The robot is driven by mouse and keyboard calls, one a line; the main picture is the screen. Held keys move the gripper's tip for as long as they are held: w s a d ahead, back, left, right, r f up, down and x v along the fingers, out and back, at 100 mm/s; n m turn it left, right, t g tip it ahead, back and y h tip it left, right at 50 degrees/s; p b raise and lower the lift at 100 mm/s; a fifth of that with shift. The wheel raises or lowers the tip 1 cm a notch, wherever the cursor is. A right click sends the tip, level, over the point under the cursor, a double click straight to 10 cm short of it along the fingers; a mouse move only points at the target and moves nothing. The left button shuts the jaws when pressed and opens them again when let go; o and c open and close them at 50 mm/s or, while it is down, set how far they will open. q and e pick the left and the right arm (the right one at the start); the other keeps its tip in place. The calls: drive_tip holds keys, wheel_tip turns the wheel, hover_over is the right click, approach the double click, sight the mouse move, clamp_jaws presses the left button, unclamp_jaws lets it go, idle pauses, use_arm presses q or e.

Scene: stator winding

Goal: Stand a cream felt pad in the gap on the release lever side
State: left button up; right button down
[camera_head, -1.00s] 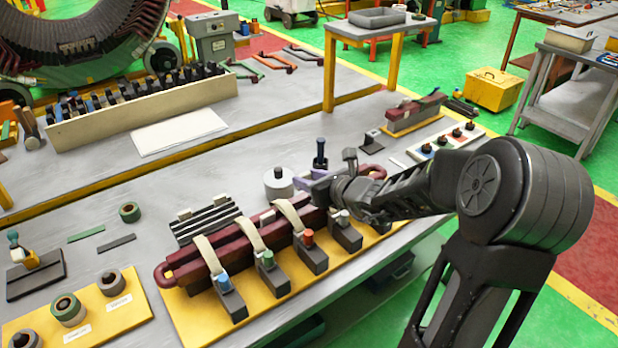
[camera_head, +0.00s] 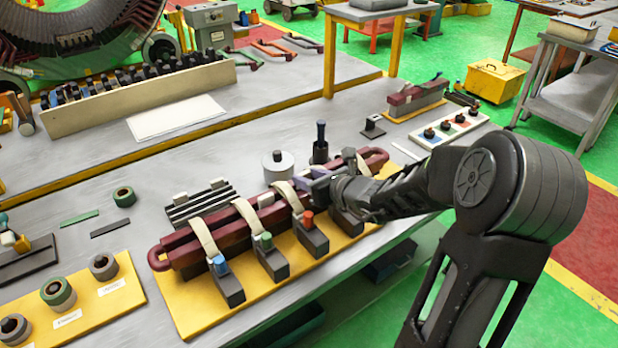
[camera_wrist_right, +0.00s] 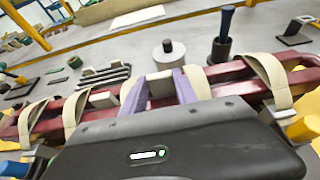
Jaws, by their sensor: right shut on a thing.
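My right gripper (camera_head: 318,185) is over the dark red coil (camera_head: 203,243). In the right wrist view, its lavender fingers (camera_wrist_right: 160,90) are shut on a cream felt pad (camera_wrist_right: 160,84), held upright. The fingertips are at the coil's two bars, beside a beige strap (camera_wrist_right: 196,82); I cannot tell whether the pad touches the bars. Another pale pad (camera_wrist_right: 103,99) stands in the gap between the bars, left of the fingers; it also shows in the head view (camera_head: 265,199). The release lever cannot be made out. The left gripper is not in view.
The coil lies on a yellow board (camera_head: 188,313), strapped by dark clamps with coloured handles, such as the blue one (camera_head: 220,265). Behind it are a black ribbed rack (camera_head: 200,205) with pale pads, a grey round weight (camera_head: 279,168) and a dark cup (camera_head: 320,152).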

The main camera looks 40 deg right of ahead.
idle(0.3)
drive_tip(key=c, duration=0.9)
unclamp_jaws()
drive_tip(key=shift+f, duration=0.1)
drive_tip(key=v, duration=0.8)
drive_tip(key=shift+w, duration=0.1)
